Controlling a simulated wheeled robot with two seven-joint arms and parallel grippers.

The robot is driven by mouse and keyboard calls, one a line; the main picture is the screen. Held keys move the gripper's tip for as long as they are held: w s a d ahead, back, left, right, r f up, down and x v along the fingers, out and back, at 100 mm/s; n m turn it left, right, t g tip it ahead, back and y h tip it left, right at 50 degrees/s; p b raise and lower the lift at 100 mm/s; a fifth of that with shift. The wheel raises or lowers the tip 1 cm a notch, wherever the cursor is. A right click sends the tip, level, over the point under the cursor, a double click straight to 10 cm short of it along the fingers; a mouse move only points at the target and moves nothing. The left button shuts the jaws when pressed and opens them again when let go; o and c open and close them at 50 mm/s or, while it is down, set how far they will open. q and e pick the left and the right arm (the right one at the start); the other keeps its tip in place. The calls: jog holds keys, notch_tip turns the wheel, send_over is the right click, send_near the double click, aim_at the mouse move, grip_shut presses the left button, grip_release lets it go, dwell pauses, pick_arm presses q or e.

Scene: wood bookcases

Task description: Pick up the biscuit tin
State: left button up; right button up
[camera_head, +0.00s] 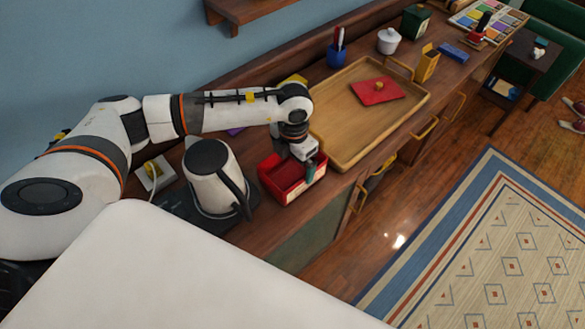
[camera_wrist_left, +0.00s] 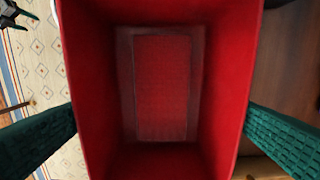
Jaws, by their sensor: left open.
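A red open-topped box (camera_head: 281,185), apparently the biscuit tin, stands on the wooden counter between the kettle and the wooden tray. My left gripper (camera_head: 300,168) is over its right part, pointing down, with one teal finger showing by the box. In the left wrist view the empty-looking inside of the red box (camera_wrist_left: 160,85) fills the middle. The green pads of the open left gripper (camera_wrist_left: 162,140) show on both sides, beyond the box's side walls, with no clear contact.
A kettle (camera_head: 210,175) stands close left of the box. A wooden tray (camera_head: 345,135) with a red item (camera_head: 377,91) lies close right. A blue cup (camera_head: 337,56), white pot (camera_head: 388,40) and green box (camera_head: 416,21) stand farther back. The patterned rug (camera_head: 500,250) is on the floor.

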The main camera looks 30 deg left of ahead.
pick_arm(q)
jog(key=shift+s+f, duration=0.1)
jog(key=shift+f, duration=1.25)
jog(key=c, duration=0.8)
